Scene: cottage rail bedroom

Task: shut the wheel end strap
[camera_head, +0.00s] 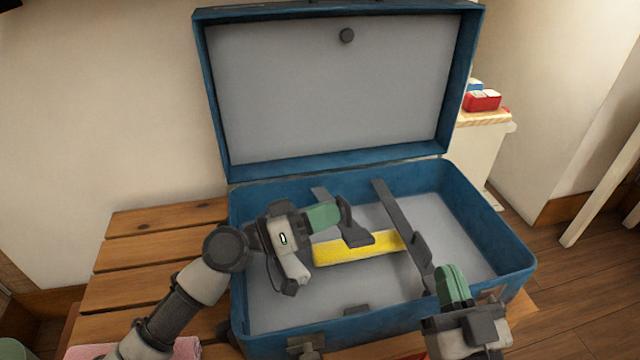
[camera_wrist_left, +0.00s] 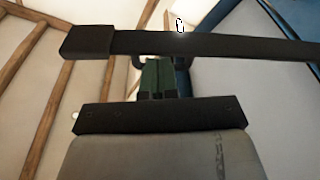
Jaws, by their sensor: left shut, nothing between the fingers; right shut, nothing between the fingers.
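The blue suitcase (camera_head: 490,215) lies open with its lid raised. My left gripper (camera_head: 338,214) has its green fingers shut and empty above the left part of the case. A dark strap (camera_head: 356,236) with a wide end is right beside those fingertips, raised above the case floor; I cannot tell whether they touch. In the left wrist view a dark strap (camera_wrist_left: 200,43) crosses beyond my green fingers. A second dark strap (camera_head: 396,208) runs from the back wall toward the front right. My right gripper (camera_head: 452,284) is shut and empty at the front right, near that strap's front end.
A yellow block (camera_head: 355,250) lies on the grey case floor between the straps. A small dark catch (camera_head: 356,310) is at the front inside. The case rests on a wooden slatted bench (camera_head: 130,255). A red box (camera_head: 482,101) stands on a side table behind right.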

